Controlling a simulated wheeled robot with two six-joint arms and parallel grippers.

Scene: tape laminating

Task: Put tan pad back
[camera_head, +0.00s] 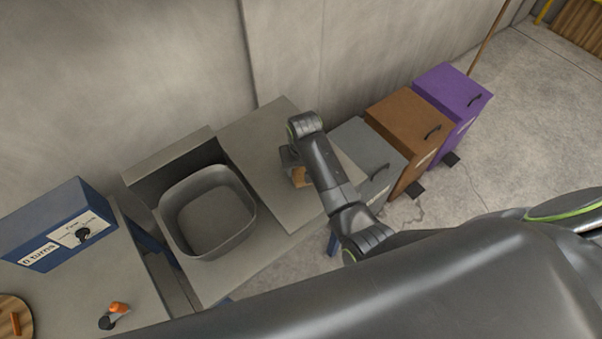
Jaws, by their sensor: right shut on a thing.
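The tan pad (301,177) shows as a small tan-brown block at my right gripper (294,168), over the grey board right of the basin. My right gripper is shut on the pad, and my arm hides part of both. I cannot tell whether the pad touches the surface below. My left gripper is not in view.
A grey basin (248,222) sits left of the grey board (262,128). Grey (354,135), brown (398,107) and purple (447,84) bins stand to the right. A blue box (48,222) and an orange-and-black item (118,309) are on the left table.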

